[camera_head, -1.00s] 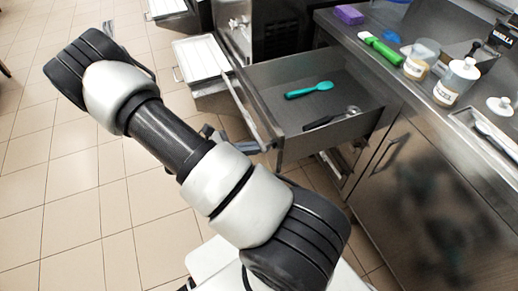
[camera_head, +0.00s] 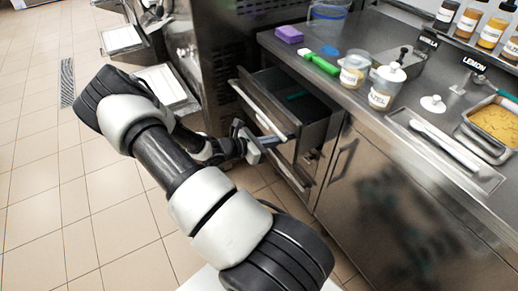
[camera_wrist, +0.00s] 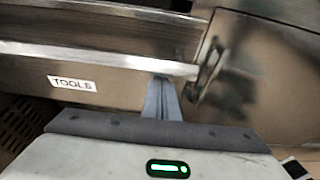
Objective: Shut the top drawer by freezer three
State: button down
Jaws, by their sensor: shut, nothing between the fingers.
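The top drawer (camera_head: 279,118) is partly pulled out of the steel counter, with a teal utensil partly visible inside. In the wrist view its front (camera_wrist: 110,84) carries a "TOOLS" label and a bright top edge. My gripper (camera_head: 262,148) is at the outer face of the drawer front, near its right end. In the wrist view my shut, empty fingers (camera_wrist: 162,100) reach up to the drawer front just right of the label. They appear to touch it, though the exact contact is hard to tell.
A lower drawer front (camera_head: 295,178) shows below. The counter (camera_head: 345,100) holds a purple sponge (camera_head: 289,34), a green-handled tool (camera_head: 322,64) and jars (camera_head: 384,88). A cabinet door with a handle (camera_head: 343,160) stands right of the drawers. White trays (camera_head: 160,86) stand left, by the freezers. Floor is clear at left.

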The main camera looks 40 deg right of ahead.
aim_at(277, 134)
jog(key=s+d, duration=0.1)
jog(key=d, duration=0.3)
jog(key=s+d, duration=0.1)
jog(key=d, duration=0.3)
jog(key=s+d+b, duration=0.1)
jog(key=d, duration=0.3)
jog(key=shift+s+d, duration=0.1)
jog(key=shift+d, duration=0.15)
jog(key=shift+s+d, duration=0.1)
jog(key=shift+d, duration=0.55)
jog(key=shift+d+r, duration=0.2)
jog(key=shift+r, duration=0.05)
jog(key=p+v, duration=0.1)
jog(key=v, duration=0.3)
jog(key=f+p+v, duration=0.1)
jog(key=v, duration=0.4)
jog(key=p+v, duration=0.1)
jog(key=v, duration=0.4)
jog(key=shift+a+f, duration=0.3)
jog(key=shift+a, duration=0.1)
